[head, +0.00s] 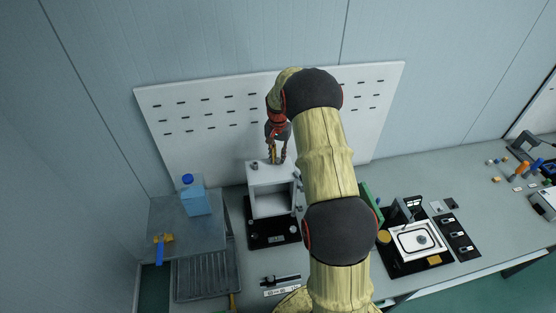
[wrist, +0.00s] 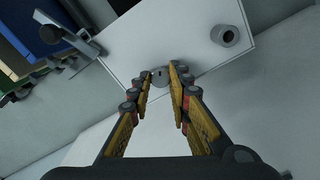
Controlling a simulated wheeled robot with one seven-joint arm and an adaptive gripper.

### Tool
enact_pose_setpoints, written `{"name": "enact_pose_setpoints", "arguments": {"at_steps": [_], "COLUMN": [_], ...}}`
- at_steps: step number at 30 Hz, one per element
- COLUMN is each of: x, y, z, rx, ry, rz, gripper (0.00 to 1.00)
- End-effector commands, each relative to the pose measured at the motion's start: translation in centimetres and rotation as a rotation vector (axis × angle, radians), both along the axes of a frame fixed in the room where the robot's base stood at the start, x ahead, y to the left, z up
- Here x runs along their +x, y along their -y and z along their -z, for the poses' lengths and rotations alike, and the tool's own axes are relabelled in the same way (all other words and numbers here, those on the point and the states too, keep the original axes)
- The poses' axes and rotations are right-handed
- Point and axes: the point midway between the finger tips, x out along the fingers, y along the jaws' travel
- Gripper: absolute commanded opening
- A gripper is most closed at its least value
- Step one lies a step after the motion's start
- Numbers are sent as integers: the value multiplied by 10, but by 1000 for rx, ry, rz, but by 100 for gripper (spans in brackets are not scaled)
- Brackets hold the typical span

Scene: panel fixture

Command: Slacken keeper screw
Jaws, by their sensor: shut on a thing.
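The keeper screw (wrist: 159,79) appears as a small round grey head with a dark mark, set on the white top face of the panel fixture (wrist: 190,45). My gripper (wrist: 161,72) has its two yellow-and-black fingers on either side of this head and is shut on it. In the head view my gripper (head: 277,157) points down onto the top of the white box-shaped fixture (head: 257,176). The screw is too small and covered to make out there. How far the screw is threaded in cannot be seen.
A grey cylindrical post (wrist: 228,36) stands on the same face, right of the fingers. A grey bracket (wrist: 85,42) is at upper left. A blue bottle (head: 193,197) stands left of the fixture. A slotted white board (head: 205,125) is behind. My arm hides part of the bench.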

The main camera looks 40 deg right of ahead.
Motion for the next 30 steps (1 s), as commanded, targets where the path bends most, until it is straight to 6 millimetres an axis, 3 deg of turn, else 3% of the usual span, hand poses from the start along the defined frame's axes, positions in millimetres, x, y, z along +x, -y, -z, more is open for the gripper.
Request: {"name": "enact_pose_setpoints", "arguments": {"at_steps": [30], "x": [2], "y": [0], "z": [-1], "rx": [-4], "ry": [4], "rz": [-963], "gripper": [0]}}
